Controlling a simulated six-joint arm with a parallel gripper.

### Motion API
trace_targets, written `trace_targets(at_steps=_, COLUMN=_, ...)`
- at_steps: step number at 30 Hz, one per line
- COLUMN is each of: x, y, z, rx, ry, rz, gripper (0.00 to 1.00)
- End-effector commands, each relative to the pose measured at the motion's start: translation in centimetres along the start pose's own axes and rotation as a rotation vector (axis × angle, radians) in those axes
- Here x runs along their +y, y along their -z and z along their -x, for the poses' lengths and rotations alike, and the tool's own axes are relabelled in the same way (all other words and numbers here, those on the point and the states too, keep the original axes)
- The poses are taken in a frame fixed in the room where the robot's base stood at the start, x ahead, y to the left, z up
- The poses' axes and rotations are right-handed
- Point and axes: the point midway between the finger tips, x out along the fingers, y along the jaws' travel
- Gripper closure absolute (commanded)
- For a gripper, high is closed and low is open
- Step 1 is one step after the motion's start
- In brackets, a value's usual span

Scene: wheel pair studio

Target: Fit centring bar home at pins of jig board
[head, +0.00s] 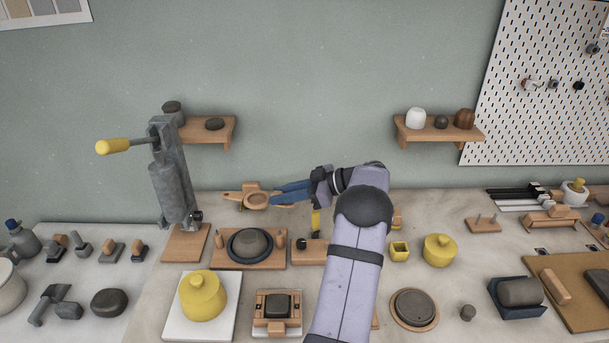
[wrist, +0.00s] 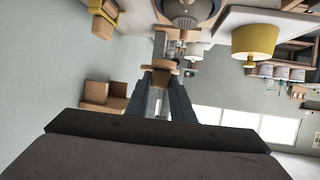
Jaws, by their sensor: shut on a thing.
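The centring bar (head: 256,201) is a light wooden bar with a round, ring-like middle. My gripper (head: 277,192) reaches in from the right with blue fingers and is shut on the bar. In the wrist view the fingertips (wrist: 161,74) close around a wooden part of the bar (wrist: 160,65). The jig board (head: 222,262) is below the bar in the head view.
A grey lever press (head: 173,180) stands left of the jig board. A wooden block board (head: 308,257) is close on its right, partly behind my arm. A yellow lidded pot (head: 203,297) and a wooden fixture (head: 277,313) stand in front. A wall shelf (head: 210,130) is above.

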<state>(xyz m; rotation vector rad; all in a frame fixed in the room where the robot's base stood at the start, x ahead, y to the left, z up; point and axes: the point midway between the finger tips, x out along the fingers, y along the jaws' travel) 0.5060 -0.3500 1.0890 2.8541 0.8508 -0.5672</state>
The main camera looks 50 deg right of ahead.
Motion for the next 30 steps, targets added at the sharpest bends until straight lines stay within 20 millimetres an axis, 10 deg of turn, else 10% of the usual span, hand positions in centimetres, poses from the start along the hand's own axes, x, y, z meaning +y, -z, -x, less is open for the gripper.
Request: trace_targets(at_steps=30, x=-2.6, y=-0.2, z=-2.9, rx=0.001, ry=0.191, rz=0.08, gripper=1.0)
